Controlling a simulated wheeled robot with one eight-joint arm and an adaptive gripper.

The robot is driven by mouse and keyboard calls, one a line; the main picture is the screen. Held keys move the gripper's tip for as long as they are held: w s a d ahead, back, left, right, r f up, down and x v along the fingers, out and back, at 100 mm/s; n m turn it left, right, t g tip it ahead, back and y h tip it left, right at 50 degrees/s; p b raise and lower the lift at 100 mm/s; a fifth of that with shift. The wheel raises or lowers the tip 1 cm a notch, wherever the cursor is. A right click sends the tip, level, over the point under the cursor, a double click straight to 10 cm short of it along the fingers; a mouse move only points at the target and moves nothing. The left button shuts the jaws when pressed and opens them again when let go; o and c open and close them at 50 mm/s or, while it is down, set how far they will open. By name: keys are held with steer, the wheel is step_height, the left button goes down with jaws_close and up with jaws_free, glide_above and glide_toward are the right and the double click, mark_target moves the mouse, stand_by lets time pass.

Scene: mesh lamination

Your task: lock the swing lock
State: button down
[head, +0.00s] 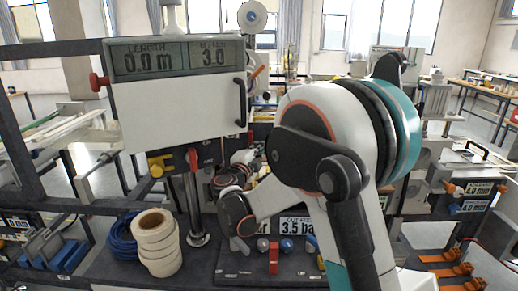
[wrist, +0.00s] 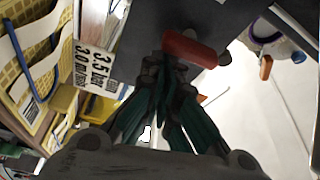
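In the wrist view a rounded red handle (wrist: 195,48) stands out on a dark grey panel, just beyond my fingertips. I take it to be the swing lock's handle, but cannot be sure. My gripper (wrist: 166,70) has its teal fingers drawn together at the tips, with nothing seen between them. The tips look very close to the handle; whether they touch it I cannot tell. In the head view my arm bends down in front of the machine, and my gripper is hard to make out behind the wrist, below the display box (head: 180,105).
White tape rolls (head: 157,242), a blue cable coil (head: 122,238) and an upright red lever (head: 273,258) are on the deck below.

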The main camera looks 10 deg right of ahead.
steer(key=shift+a, duration=0.15)
steer(key=r+v, duration=0.1)
steer(key=v, duration=1)
steer(key=shift+s+a+f, duration=0.15)
steer(key=shift+s+f, duration=0.25)
steer(key=shift+f, duration=0.15)
